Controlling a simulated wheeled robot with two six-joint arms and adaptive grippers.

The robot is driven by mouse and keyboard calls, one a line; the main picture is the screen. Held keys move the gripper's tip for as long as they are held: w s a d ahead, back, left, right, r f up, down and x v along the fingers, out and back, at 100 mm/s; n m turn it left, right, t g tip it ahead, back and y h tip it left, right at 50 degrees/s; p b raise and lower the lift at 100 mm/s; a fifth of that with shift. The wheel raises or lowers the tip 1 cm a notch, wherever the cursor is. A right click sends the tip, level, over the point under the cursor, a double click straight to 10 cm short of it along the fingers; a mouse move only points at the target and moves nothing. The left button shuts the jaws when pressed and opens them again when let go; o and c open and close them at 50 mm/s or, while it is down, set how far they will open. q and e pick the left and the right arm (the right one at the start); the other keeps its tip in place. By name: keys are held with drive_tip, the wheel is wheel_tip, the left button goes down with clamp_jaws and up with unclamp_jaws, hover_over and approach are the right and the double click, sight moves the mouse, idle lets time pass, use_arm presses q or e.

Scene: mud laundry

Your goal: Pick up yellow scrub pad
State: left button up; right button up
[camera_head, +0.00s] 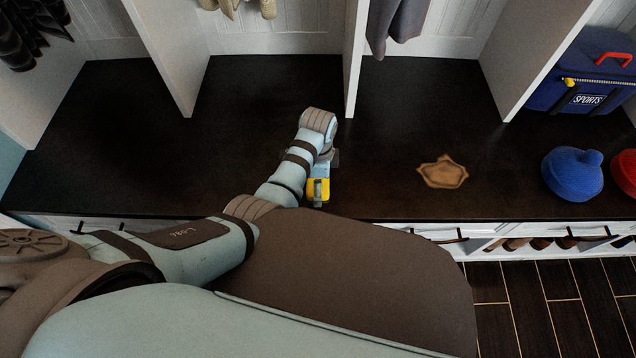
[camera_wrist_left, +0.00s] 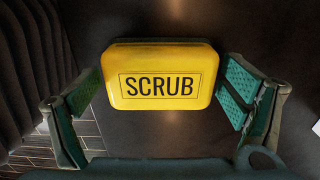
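The yellow scrub pad (camera_head: 325,190) is on the dark bench top, near its front edge, partly covered by my left gripper (camera_head: 327,171). In the left wrist view the scrub pad (camera_wrist_left: 160,64) shows its face with the word SCRUB, right between the two green-padded fingers of my left gripper (camera_wrist_left: 160,88). The fingers are spread on either side of the pad, the left and right ones close to its short ends. I see no clear squeeze on it. My right gripper is not in view.
A brown leaf-shaped dish (camera_head: 442,172) lies right of the pad on the dark bench (camera_head: 420,110). Further right are a blue rounded item (camera_head: 572,174), a red one (camera_head: 625,172) and a blue SPORTS bag (camera_head: 585,75). White dividers rise behind. The bench left of my arm is clear.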

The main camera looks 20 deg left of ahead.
use_arm(q)
drive_tip(key=c, duration=0.7)
wheel_tip(320, 180, up, 10)
drive_tip(key=p, duration=0.6)
drive_tip(key=shift+c, duration=0.2)
drive_tip(key=o, duration=0.4)
drive_tip(key=shift+c, duration=1.3)
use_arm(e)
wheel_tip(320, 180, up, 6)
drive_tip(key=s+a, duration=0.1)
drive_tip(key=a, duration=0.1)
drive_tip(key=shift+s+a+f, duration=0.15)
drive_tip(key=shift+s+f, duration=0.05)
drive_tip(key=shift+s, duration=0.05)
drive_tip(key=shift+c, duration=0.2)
